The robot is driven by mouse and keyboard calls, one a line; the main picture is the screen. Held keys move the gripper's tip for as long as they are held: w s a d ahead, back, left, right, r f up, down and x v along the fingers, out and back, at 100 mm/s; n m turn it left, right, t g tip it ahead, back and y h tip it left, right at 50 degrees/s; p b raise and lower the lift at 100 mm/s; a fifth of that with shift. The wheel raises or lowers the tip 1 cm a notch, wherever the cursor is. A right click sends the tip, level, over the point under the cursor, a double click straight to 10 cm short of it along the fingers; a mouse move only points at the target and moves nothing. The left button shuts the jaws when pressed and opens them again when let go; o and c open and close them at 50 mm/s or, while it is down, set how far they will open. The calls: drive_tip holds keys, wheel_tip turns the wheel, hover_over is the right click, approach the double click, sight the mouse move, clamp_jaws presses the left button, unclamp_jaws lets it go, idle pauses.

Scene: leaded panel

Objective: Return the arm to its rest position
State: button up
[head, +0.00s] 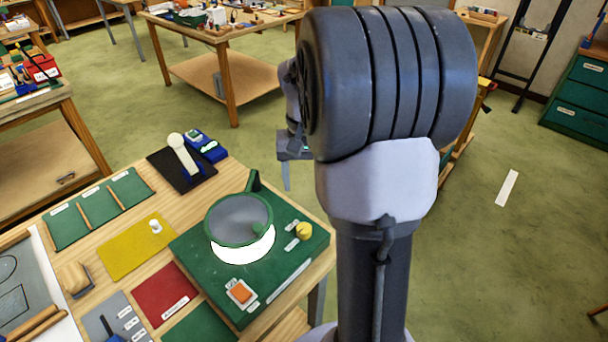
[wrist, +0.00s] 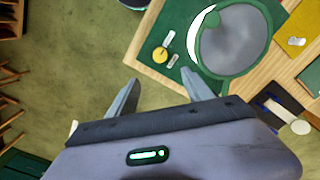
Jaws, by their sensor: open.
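My arm (head: 375,170) rises in front of the head view and hides much of the middle of the room. Part of my gripper (head: 287,172) shows left of the arm, beyond the bench's right edge. In the wrist view my gripper (wrist: 160,80) has its two fingers apart with nothing between them. Its fingertips are near the bench edge, and floor shows under the left one. The height above the bench cannot be told exactly.
The wooden bench holds a green board (head: 300,262) with a round magnifier (head: 238,215), a yellow knob (head: 304,230) and an orange button (head: 241,292). A yellow mat (head: 125,255) lies left. Another table (head: 235,45) stands behind. Green floor (head: 490,250) at right is mostly clear.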

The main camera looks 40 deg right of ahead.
idle(0.3)
drive_tip(key=s+a+n+t+b, duration=0.3)
drive_tip(key=a+b, duration=0.4)
drive_tip(key=a, duration=1)
drive_tip(key=s+a+f+t+y+b, duration=0.2)
drive_tip(key=s+a+b, duration=0.1)
drive_tip(key=s+a, duration=0.6)
drive_tip(key=shift+s+a+f+n+t+b, duration=0.15)
drive_tip(key=shift+s+a+n+t+b, duration=0.2)
drive_tip(key=shift+a, duration=0.3)
